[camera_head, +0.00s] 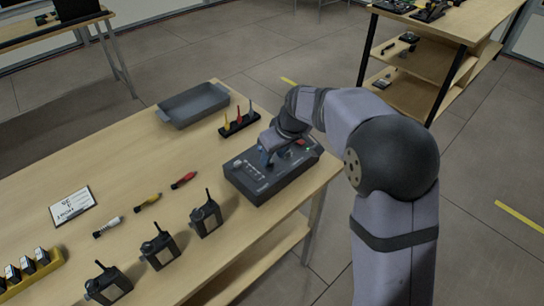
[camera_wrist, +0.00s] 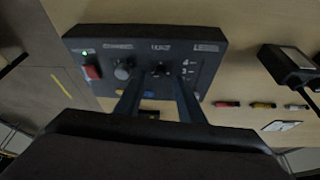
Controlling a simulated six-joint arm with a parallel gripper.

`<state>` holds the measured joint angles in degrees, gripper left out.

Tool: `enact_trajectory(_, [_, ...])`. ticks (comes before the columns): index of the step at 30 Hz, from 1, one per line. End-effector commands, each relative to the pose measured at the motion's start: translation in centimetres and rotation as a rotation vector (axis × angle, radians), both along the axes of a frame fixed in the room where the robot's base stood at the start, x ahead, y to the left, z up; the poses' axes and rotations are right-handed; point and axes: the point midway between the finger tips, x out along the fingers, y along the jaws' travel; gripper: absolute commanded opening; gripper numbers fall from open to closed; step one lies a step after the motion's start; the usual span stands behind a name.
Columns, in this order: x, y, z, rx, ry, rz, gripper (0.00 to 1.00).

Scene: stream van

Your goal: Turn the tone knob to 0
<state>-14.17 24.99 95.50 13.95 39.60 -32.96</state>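A dark control box (camera_head: 262,187) stands near the right edge of the table. In the wrist view the box (camera_wrist: 215,48) shows a red switch (camera_wrist: 92,71) beside a green light, a round grey knob (camera_wrist: 123,71) and a second, darker knob (camera_wrist: 158,70). The labels are too small to read surely, so I cannot tell which knob is the tone knob or where it points. My gripper (camera_wrist: 158,82) is open, its two fingers apart on either side of the darker knob; contact is not clear. In the head view my gripper (camera_head: 266,156) is over the box top.
Several black radios (camera_head: 159,250) stand along the table's near side. Coloured markers (camera_head: 148,203) and a white card (camera_head: 72,206) lie left of the box. A small rack (camera_head: 239,124) and a grey tray (camera_head: 193,105) stand behind it.

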Motion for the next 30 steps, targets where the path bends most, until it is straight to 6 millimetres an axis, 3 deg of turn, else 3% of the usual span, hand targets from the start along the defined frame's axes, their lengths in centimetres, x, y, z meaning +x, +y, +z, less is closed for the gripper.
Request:
enact_trajectory(6, [0.5, 0.5, -1.7, 0.000, 0.000, 0.000, 0.35])
enact_trajectory(16, [0.7, 0.5, -2.0, 0.000, 0.000, 0.000, 0.35])
enact_trajectory(17, [0.7, 0.5, -2.0, 0.000, 0.000, 0.000, 0.33])
enact_trajectory(21, [0.6, 0.5, -2.0, 0.000, 0.000, 0.000, 0.00])
enact_trajectory(30, [0.6, 0.6, -1.9, 0.000, 0.000, -0.013, 0.00])
